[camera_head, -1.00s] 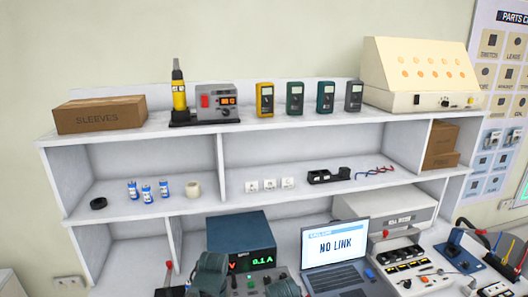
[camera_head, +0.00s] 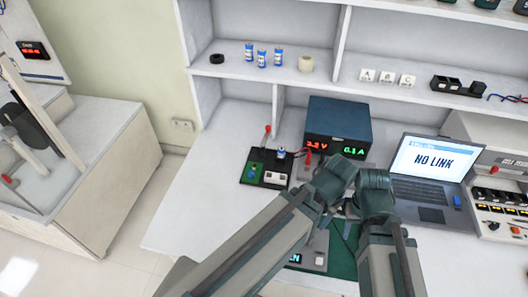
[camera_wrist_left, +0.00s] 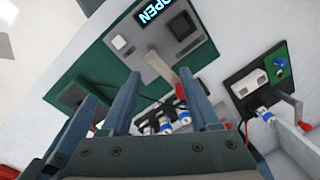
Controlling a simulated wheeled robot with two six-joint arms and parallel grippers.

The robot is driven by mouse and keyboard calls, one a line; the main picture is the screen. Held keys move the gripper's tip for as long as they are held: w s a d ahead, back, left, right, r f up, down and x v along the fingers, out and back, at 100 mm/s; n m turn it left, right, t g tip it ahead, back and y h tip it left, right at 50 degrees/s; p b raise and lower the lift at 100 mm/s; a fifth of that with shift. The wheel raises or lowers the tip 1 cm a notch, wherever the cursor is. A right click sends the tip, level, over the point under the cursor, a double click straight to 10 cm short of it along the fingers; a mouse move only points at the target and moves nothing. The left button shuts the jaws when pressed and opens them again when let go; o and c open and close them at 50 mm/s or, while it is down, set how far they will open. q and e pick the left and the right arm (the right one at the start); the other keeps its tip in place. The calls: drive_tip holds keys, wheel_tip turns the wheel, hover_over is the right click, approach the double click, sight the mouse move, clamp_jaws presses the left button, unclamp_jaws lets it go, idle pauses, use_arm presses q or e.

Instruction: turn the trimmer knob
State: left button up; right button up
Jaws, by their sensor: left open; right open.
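A black board (camera_head: 265,174) lies on the bench left of the power supply. It carries a green patch with a small blue part (camera_head: 254,170), which may be the trimmer knob; the blue part also shows in the left wrist view (camera_wrist_left: 281,62). It is too small to read its turn. My left gripper (camera_wrist_left: 138,85) is open with nothing between its fingers, apart from the board, which is off to the right in that view. In the head view my right gripper (camera_head: 372,180) is beside the left one, right of the board; its fingertips are mostly hidden.
The power supply (camera_head: 338,128) stands behind my grippers and the laptop (camera_head: 430,170) to their right. A grey panel reading OPEN (camera_wrist_left: 160,50) sits on green near my left fingers. The bench's front-left is clear.

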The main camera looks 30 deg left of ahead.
use_arm(q)
drive_tip(key=w+a, duration=0.5)
drive_tip(key=w, duration=0.1)
drive_tip(key=m+h, duration=0.1)
drive_tip(key=m, duration=0.2)
approach(251, 172)
wheel_tip(251, 172, down, 9)
drive_tip(key=b, duration=1.4)
drive_tip(key=shift+s, duration=0.15)
use_arm(e)
wheel_tip(251, 172, down, 14)
drive_tip(key=shift+r, duration=0.1)
use_arm(q)
clamp_jaws()
drive_tip(key=shift+n, duration=0.3)
